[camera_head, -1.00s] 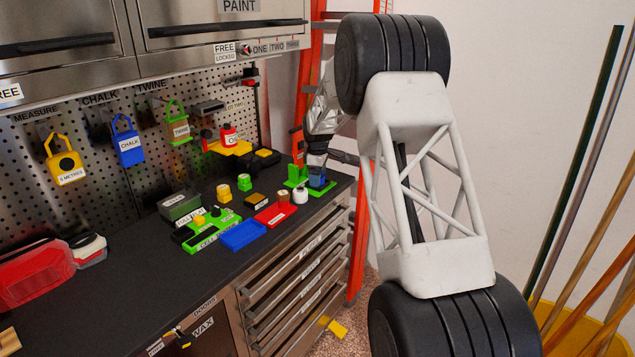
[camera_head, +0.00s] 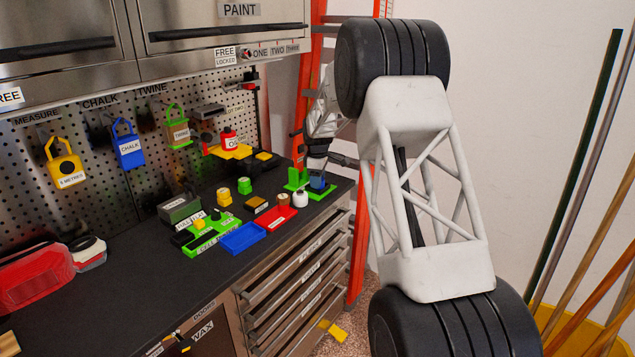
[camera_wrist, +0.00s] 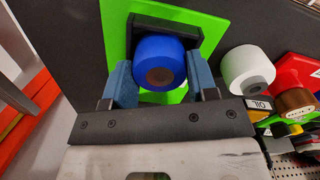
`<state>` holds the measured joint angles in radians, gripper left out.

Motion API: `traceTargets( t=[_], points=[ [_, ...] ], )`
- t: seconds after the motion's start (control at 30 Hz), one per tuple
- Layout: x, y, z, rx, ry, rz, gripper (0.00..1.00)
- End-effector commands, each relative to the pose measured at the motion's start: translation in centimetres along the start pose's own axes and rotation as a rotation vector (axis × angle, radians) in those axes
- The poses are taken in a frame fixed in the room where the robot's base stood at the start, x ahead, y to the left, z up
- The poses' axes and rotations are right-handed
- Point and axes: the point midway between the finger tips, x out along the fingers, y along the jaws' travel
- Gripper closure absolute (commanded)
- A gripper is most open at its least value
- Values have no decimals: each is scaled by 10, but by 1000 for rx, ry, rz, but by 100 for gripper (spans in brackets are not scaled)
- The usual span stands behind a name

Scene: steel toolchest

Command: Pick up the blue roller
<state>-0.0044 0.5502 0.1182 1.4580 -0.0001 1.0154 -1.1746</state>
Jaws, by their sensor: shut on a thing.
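The blue roller (camera_wrist: 158,62) sits between the two blue-grey fingers of my gripper (camera_wrist: 160,84) in the wrist view. Its round end with a brown centre faces the wrist camera. A bright green base (camera_wrist: 208,30) with a dark bracket lies behind the roller. I cannot tell whether the roller is clear of the bracket. In the head view my gripper (camera_head: 318,178) is at the far right corner of the bench, over the green stand (camera_head: 293,179). It is shut on the roller, which is mostly hidden there by the fingers.
The pegboard is behind. An orange ladder (camera_head: 362,245) stands just past the bench's right end.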

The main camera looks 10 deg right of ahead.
Motion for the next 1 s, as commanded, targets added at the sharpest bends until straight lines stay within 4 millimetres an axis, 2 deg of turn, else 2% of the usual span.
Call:
traceTargets(
  t=[0.23,0.47,0.77,1.0],
  points=[
    [-12,0,0,0,1,2,75],
    [-38,0,0,0,1,2,75],
    [-39,-31,13,0,0,1,75],
    [-42,-64,27,0,0,0,75]
  ],
)
